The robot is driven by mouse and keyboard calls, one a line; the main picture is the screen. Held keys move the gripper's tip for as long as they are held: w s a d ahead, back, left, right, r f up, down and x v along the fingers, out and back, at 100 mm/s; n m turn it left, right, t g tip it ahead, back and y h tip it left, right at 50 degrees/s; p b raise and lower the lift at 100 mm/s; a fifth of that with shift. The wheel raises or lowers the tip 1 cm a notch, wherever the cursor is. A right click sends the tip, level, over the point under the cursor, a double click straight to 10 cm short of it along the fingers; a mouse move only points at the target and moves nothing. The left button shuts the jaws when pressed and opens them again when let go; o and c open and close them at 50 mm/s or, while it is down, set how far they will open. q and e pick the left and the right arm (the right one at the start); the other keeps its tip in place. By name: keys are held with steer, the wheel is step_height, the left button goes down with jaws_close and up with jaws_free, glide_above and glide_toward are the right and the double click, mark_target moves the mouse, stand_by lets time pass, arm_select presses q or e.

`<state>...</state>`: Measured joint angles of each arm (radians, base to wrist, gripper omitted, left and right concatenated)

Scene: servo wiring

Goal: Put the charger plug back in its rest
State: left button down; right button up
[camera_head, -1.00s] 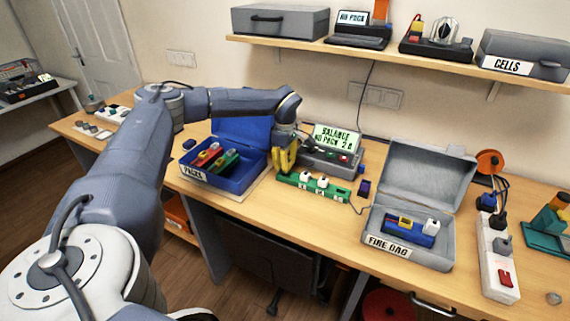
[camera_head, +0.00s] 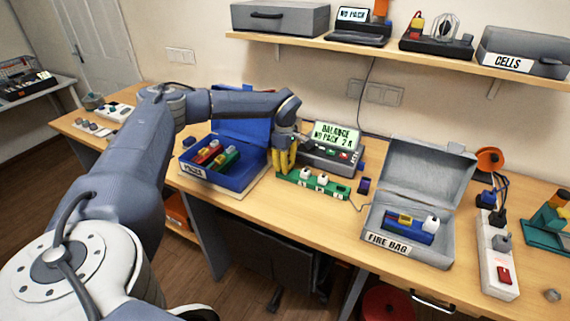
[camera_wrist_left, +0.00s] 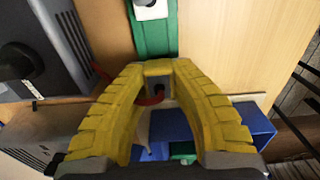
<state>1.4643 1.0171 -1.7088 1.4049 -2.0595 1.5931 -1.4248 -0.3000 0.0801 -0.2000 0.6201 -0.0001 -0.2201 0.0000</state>
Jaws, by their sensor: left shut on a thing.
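My left gripper (camera_head: 282,173) has yellow fingers and points down at the left end of a green strip (camera_head: 344,192). In the left wrist view, its fingertips (camera_wrist_left: 158,72) are closed around a small yellow and dark plug (camera_wrist_left: 158,86), with a red wire bending away below. I take this to be the charger plug; the fingers mostly hide it. The green strip (camera_wrist_left: 152,38) runs away just beyond the fingertips; I cannot tell if plug and strip touch. The charger (camera_head: 333,155) stands behind the strip, its screen reading "BALANCE NO PACK". My right gripper is not in view.
An open blue case (camera_head: 248,178) with several packs is left of the gripper. An open grey fire bag box (camera_head: 435,250) holding a blue pack (camera_head: 408,230) is at right. A white power strip (camera_head: 497,268) lies beyond it.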

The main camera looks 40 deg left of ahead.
arm_select(q)
steer(key=shift+f, duration=0.45)
steer(key=c, duration=1.1)
jaws_free()
step_height(320, 180, up, 12)
